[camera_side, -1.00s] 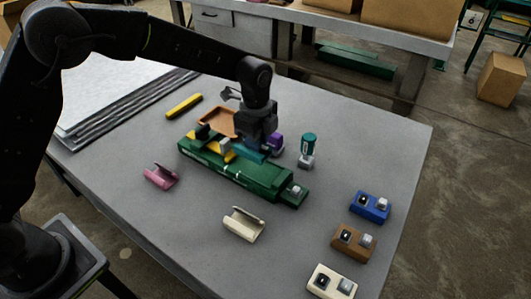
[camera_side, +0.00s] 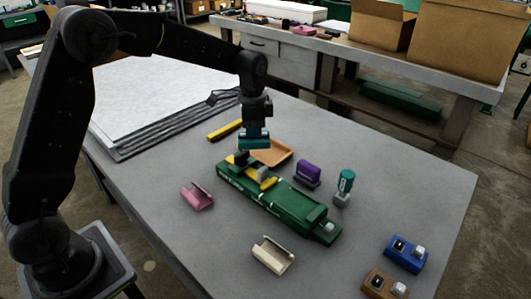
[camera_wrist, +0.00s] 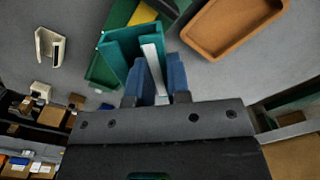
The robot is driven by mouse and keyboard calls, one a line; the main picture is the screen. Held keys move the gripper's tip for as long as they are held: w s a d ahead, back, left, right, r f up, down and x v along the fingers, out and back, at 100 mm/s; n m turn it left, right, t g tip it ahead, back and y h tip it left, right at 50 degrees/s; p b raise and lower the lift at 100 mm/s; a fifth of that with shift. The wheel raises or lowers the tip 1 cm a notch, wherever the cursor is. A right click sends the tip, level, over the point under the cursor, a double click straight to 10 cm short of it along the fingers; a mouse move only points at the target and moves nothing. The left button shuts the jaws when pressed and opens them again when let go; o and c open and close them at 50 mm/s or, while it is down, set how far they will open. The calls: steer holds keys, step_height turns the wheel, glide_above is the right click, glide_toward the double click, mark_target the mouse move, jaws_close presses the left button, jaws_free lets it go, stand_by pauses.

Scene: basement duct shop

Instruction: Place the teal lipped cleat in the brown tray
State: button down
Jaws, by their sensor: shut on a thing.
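The teal lipped cleat (camera_side: 255,144) is held in my gripper (camera_side: 256,130), up off the table in the side view. In the wrist view the cleat (camera_wrist: 119,50), a folded channel shape, sits at the blue fingertips of my gripper (camera_wrist: 158,80), with a pale strip beside it. The brown tray (camera_side: 284,157) lies on the table behind the green tool, partly hidden by the held cleat and the tool. In the wrist view the tray (camera_wrist: 276,12) is at upper right, apart from the cleat, and looks empty where visible.
The long green tool (camera_side: 272,196) with yellow and grey parts lies in front of the tray. Pink (camera_side: 197,196) and cream (camera_side: 272,255) cleats lie on clear table. A yellow bar (camera_side: 225,130) lies behind.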

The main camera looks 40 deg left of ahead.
steer(key=w+a+f+n, duration=0.1)
steer(key=a+n, duration=0.7)
steer(key=n, duration=0.5)
steer(key=w+a+f+n, duration=0.2)
steer(key=a+n, duration=0.6)
steer(key=n, duration=0.5)
glide_above(261, 154)
steer(key=shift+n, duration=0.3)
step_height(261, 154, down, 7)
steer(key=shift+s+d+r, duration=0.1)
steer(key=shift+d+r, duration=0.05)
steer(key=shift+r, duration=0.05)
steer(key=shift+f, duration=1.95)
steer(key=shift+f, duration=0.2)
steer(key=c, duration=1.1)
jaws_free()
step_height(261, 154, up, 12)
steer(key=shift+r, duration=0.25)
